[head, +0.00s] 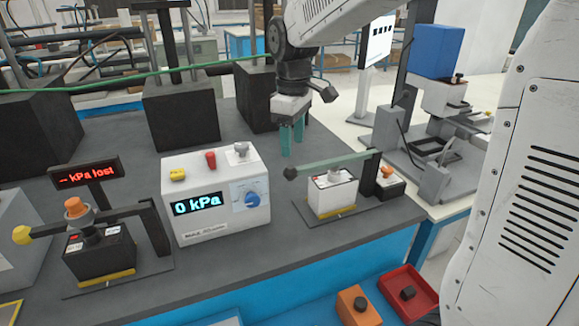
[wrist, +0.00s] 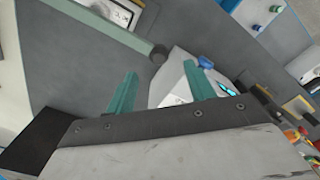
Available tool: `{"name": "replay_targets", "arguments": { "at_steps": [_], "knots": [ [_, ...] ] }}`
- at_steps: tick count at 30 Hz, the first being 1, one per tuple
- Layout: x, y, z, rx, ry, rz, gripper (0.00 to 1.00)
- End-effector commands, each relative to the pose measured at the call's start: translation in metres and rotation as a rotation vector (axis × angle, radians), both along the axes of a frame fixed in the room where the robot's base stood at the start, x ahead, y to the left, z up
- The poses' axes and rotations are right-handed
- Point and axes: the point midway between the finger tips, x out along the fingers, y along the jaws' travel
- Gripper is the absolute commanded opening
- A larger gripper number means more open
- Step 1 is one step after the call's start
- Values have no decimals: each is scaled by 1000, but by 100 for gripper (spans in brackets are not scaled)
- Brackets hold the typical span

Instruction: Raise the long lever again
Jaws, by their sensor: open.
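A long grey-green lever (head: 335,163) with a dark round knob (head: 290,173) at its left end runs from a dark upright post (head: 372,165). It lies nearly level over a white-topped battery block (head: 333,190). The wrist view shows the lever (wrist: 105,27) and its knob (wrist: 158,53) just beyond the fingertips. My gripper (head: 292,148) has teal fingers pointing down, above and behind the knob in the head view. It is open and empty, also in the wrist view (wrist: 160,80), with the knob apart from both fingers.
A white pressure box (head: 215,195) reading "0 kPa" stands left of the lever. Further left, a dark lever (head: 70,223) with a yellow knob spans another battery block (head: 100,252). A red sign (head: 85,174) reads "kPa lost". Dark blocks (head: 180,115) stand behind.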

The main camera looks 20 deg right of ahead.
Motion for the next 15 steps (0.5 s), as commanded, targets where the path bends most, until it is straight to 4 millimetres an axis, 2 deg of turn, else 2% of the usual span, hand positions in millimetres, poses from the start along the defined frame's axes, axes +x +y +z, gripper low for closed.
{"name": "replay_targets", "arguments": {
  "at_steps": [5,15],
  "knots": [
    [9,2,-14,0,6,27,54],
    [8,3,-65,0,6,26,54]
  ]
}}
